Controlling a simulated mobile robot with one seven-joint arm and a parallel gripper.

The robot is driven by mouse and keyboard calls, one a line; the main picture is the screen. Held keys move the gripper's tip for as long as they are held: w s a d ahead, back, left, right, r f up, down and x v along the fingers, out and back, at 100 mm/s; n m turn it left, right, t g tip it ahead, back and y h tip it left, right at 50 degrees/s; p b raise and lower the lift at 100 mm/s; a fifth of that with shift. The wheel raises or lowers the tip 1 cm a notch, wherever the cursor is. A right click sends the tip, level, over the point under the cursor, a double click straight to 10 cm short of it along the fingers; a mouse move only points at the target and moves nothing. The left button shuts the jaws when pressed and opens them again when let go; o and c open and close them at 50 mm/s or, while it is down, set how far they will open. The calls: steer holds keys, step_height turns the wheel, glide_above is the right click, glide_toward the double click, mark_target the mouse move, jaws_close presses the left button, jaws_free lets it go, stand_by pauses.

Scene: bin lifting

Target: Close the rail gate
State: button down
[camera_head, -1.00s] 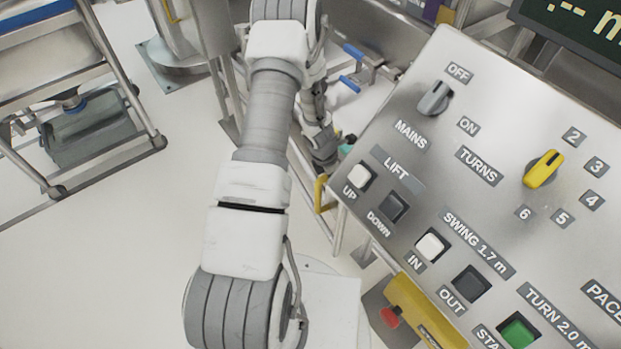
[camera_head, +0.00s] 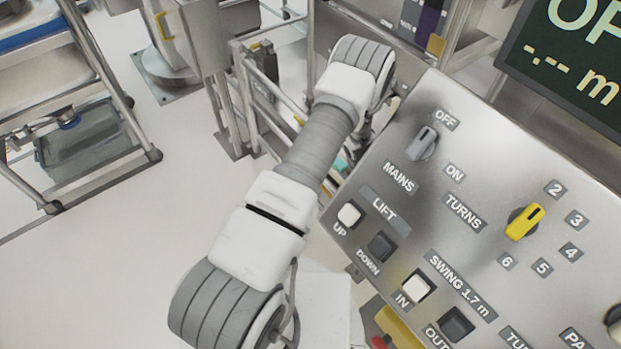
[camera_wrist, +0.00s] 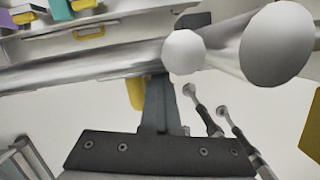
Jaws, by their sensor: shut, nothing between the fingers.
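Metal tubular rails with upright posts (camera_head: 245,95) stand behind my arm in the head view. I cannot tell which rail belongs to the gate or how far it is open. In the wrist view a thick metal rail (camera_wrist: 85,70) crosses the upper part, with two round tube ends (camera_wrist: 183,52) close to the camera. My gripper (camera_wrist: 157,85) is shut and empty. Its dark fingers reach up to the rail, and their tips are hidden behind it. I cannot tell whether they touch it. In the head view my arm hides the gripper.
A sloped control panel (camera_head: 400,260) fills the right, with a mains switch (camera_head: 422,144), yellow turns knob (camera_head: 525,222) and push buttons. A display (camera_head: 575,60) stands behind it. A wheeled rack (camera_head: 70,110) stands at the left. The floor between rack and arm is clear.

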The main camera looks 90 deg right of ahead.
steer(key=shift+s+d+r, duration=0.15)
steer(key=shift+s+d, duration=0.1)
steer(key=shift+s, duration=0.35)
steer(key=shift+s+d+r, duration=0.15)
steer(key=shift+s+d, duration=0.05)
steer(key=shift+s, duration=0.4)
steer(key=shift+r, duration=0.1)
steer(key=w+a+p+v, duration=0.1)
steer(key=w+v, duration=0.1)
steer(key=v, duration=0.9)
steer(key=shift+w, duration=0.15)
steer(key=shift+w+r, duration=0.1)
